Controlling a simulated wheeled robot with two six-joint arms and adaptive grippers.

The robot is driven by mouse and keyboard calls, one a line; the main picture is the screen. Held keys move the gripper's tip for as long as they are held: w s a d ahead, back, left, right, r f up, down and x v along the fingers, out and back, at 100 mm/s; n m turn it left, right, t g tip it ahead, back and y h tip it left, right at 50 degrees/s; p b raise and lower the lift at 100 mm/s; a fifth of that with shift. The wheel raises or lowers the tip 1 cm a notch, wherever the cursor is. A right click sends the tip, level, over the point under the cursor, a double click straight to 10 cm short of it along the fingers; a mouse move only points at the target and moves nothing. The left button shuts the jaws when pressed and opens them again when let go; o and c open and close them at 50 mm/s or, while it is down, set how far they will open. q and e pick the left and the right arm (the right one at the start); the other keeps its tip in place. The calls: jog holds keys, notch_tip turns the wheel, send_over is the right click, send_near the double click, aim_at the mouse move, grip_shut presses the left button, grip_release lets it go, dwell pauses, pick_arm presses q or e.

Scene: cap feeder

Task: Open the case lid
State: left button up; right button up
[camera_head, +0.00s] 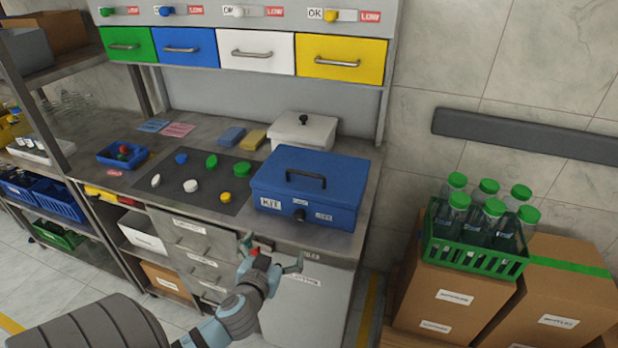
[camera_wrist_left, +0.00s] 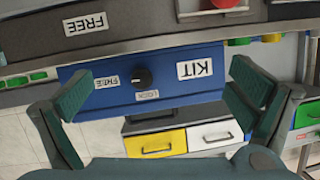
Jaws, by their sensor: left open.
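The blue case (camera_head: 322,186) stands on the right part of the grey bench, with its lid down. Its lid has a black handle (camera_head: 306,178) on top. Its front has a black knob (camera_head: 299,215) and white labels, one reading KIT. The case front (camera_wrist_left: 162,99) also shows upside down in the left wrist view, with the knob (camera_wrist_left: 141,78) between the two fingers. My left gripper (camera_head: 271,254) is open and empty, in front of the bench edge and below the case, apart from it. My right gripper is not in view.
A dark mat (camera_head: 215,211) with several coloured caps lies left of the case. A white lidded box (camera_head: 302,131) stands behind it. Coloured drawers (camera_head: 253,52) hang above. A green crate of bottles (camera_head: 474,247) stands on cartons at right.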

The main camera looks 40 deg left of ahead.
aim_at(305, 174)
pick_arm(q)
jog(key=w+d+r+t, duration=0.1)
jog(key=w+r+t, duration=0.25)
jog(key=r, duration=0.85)
jog(key=shift+t+h, duration=0.25)
jog(key=shift+h, duration=0.05)
jog(key=p+x, duration=0.1)
jog(key=x, duration=1.2)
jog(key=shift+w+f+p, duration=0.2)
jog(key=shift+f+p, duration=0.05)
jog(key=shift+p, duration=0.1)
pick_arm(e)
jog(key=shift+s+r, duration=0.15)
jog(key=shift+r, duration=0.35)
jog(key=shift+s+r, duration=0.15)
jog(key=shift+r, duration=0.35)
